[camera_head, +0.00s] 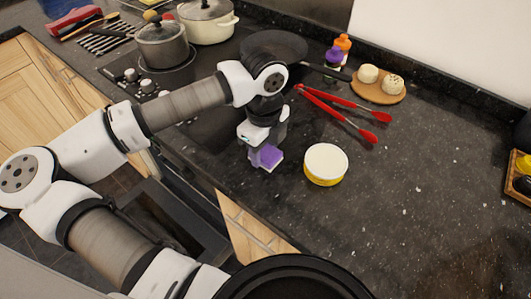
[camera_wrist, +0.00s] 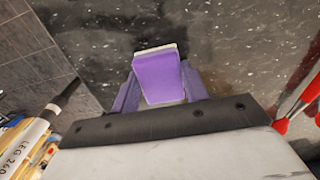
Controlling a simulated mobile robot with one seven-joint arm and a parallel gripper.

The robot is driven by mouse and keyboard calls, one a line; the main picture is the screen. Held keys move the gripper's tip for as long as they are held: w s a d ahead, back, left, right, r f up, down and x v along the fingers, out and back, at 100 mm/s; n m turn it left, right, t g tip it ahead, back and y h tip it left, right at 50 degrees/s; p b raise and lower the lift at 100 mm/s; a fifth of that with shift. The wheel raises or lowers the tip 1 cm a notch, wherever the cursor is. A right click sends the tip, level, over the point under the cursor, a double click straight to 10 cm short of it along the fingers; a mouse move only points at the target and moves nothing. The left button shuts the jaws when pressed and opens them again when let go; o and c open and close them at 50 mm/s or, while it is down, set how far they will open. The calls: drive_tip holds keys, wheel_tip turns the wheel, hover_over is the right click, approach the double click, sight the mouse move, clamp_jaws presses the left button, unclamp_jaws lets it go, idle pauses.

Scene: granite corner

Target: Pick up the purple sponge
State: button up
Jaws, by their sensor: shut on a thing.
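The purple sponge (camera_head: 269,156) is at the end of my gripper (camera_head: 263,160), near the front edge of the dark counter in the head view. In the wrist view the sponge (camera_wrist: 158,75) shows its purple face and a pale strip along its far edge. My gripper (camera_wrist: 160,95) is shut on it, with one finger on each side. Whether the sponge touches the counter or hangs just above it, I cannot tell.
A white-lidded yellow tub (camera_head: 326,164) stands right of the sponge. Red tongs (camera_head: 340,114) lie behind it. A dark pan (camera_head: 273,46), pots (camera_head: 163,46) and a wooden board (camera_head: 378,92) with two pale round items are farther back. The right counter is mostly clear.

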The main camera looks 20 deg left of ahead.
sight(264, 151)
drive_tip(key=shift+c, duration=1.1)
wheel_tip(264, 151, up, 18)
drive_tip(key=b, duration=0.3)
drive_tip(key=o, duration=0.4)
drive_tip(key=shift+c, duration=1.3)
